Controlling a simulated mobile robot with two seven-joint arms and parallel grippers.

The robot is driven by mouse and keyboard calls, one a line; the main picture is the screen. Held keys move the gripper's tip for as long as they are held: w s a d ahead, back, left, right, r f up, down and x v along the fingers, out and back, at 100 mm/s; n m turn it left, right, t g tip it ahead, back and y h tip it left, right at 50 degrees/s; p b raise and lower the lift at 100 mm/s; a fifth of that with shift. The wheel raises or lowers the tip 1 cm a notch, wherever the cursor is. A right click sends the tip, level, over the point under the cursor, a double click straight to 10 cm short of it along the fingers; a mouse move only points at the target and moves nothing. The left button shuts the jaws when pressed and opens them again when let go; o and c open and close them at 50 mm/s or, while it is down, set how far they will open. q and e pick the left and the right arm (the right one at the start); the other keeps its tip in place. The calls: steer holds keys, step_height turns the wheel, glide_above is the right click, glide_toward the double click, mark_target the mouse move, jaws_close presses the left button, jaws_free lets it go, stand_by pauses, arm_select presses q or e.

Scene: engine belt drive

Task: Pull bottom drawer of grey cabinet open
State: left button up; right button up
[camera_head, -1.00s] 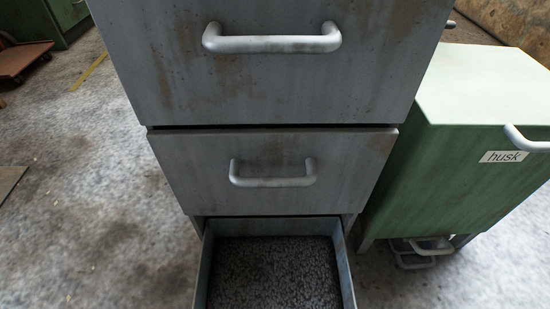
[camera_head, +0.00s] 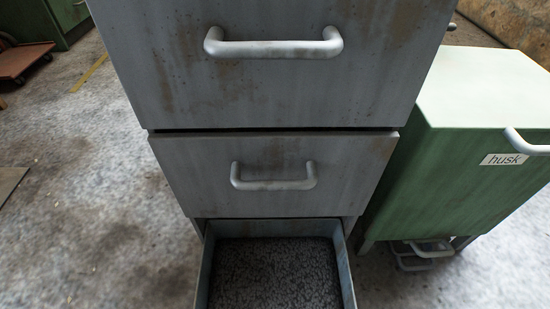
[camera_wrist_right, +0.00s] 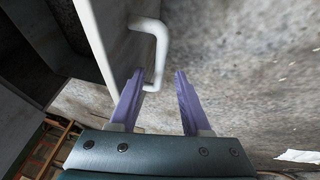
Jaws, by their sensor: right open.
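The grey cabinet (camera_head: 270,85) fills the middle of the head view, with bar handles on its upper and middle drawers. Its bottom drawer (camera_head: 347,270) stands pulled out toward me, with its side walls and dark speckled floor showing. The drawer's front is below the picture edge there. In the right wrist view a pale front panel (camera_wrist_right: 108,35) carries a bar handle (camera_wrist_right: 157,45), and a dark hollow lies behind the panel. My right gripper (camera_wrist_right: 159,73) is open. The handle's lower end shows between its purple fingers; contact cannot be told. My left gripper is not in view.
A green cabinet (camera_head: 450,180) labelled "husk" stands close on the right. Speckled concrete floor (camera_head: 90,200) is free to the left. A red cart (camera_head: 22,62) is at the far left. A white scrap (camera_wrist_right: 298,156) lies on the floor in the wrist view.

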steer(key=p+v, duration=0.8)
steer(key=v, duration=0.1)
steer(key=shift+r, duration=0.35)
steer(key=shift+d, duration=0.1)
steer(key=w+a+r+m+p, duration=0.1)
steer(key=r+m+p, duration=0.1)
steer(key=r+p, duration=0.9)
steer(key=w+a+r+m+t+p, duration=0.1)
steer(key=w+r+m+p, duration=0.15)
steer(key=r+p, duration=0.8)
steer(key=w+a+r+m+p, duration=0.1)
steer(key=r+m+p, duration=0.35)
steer(key=r, duration=1.15)
steer(key=d+r+m+h+p, duration=0.1)
steer(key=d+r+m+p, duration=0.2)
steer(key=d+r+p, duration=0.6)
steer(key=s+d+r+m+h+p, duration=0.1)
steer(key=d+r+m+h+p, duration=0.15)
steer(key=r+p, duration=1.2)
steer(key=d+r+m+h+p, duration=0.15)
steer(key=d+r+p, duration=0.5)
steer(key=r, duration=1.05)
step_height(320, 180, up, 34)
steer(key=p, duration=3.5)
steer(key=shift+a+r+y, duration=0.25)
steer(key=shift+a+y, duration=0.05)
steer(key=shift+a, duration=0.05)
